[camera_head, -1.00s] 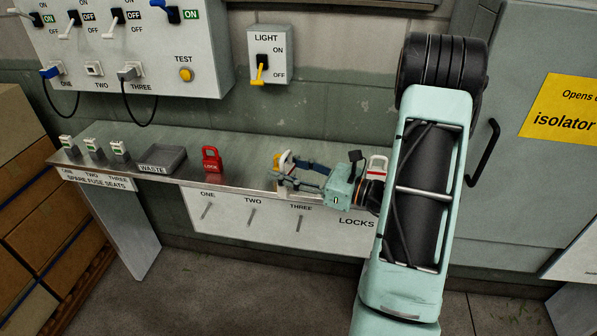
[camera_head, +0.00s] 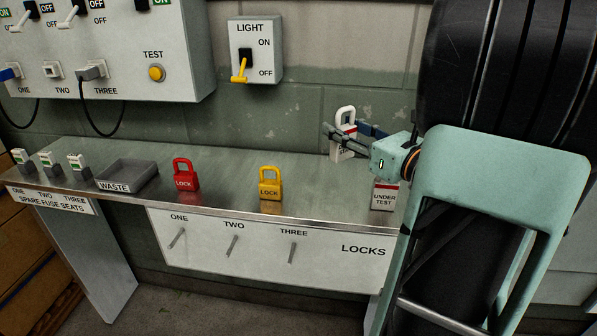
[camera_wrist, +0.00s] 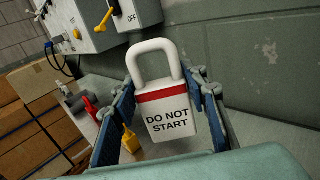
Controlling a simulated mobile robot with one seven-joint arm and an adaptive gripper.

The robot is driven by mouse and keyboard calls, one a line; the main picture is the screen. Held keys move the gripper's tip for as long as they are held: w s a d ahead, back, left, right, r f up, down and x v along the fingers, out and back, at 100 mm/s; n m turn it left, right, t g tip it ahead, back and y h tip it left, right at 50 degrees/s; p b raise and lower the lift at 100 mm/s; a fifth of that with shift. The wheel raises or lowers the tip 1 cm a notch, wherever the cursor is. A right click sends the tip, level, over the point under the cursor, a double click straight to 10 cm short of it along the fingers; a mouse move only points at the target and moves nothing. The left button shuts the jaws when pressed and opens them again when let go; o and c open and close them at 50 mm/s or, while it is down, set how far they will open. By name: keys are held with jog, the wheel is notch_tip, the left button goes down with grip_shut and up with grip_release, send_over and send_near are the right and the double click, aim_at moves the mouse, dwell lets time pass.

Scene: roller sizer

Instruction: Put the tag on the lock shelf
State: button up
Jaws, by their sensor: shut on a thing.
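My gripper (camera_head: 345,133) is shut on a white padlock-shaped tag (camera_head: 343,152) with a red band. In the wrist view the tag (camera_wrist: 168,108) reads DO NOT START and sits upright between the blue-sided fingers (camera_wrist: 165,118). In the head view the fingers partly hide it, near the back of the metal shelf (camera_head: 225,175); I cannot tell its exact gap to the shelf. The shelf's front panel (camera_head: 330,270) is marked LOCKS.
A yellow lock (camera_head: 270,185), a red lock (camera_head: 184,177) and the WASTE tray (camera_head: 128,175) stand farther left. Bare shelf lies between the yellow lock and the UNDER TEST tag.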

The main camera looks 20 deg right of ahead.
jog(key=shift+w+a+f+b, duration=0.55)
jog(key=shift+w+a+f, duration=0.25)
jog(key=shift+w+f, duration=1.05)
jog(key=shift+w+a+f+b, duration=0.5)
jog(key=shift+w+a+f, duration=0.35)
jog(key=shift+w+f, duration=1)
jog(key=shift+w+a+f+b, duration=0.7)
jog(key=shift+w+f, duration=0.75)
jog(key=shift+f, duration=0.75)
jog(key=shift+a, duration=0.1)
jog(key=shift+f, duration=0.2)
jog(key=o, duration=1.2)
jog(key=shift+r, duration=0.1)
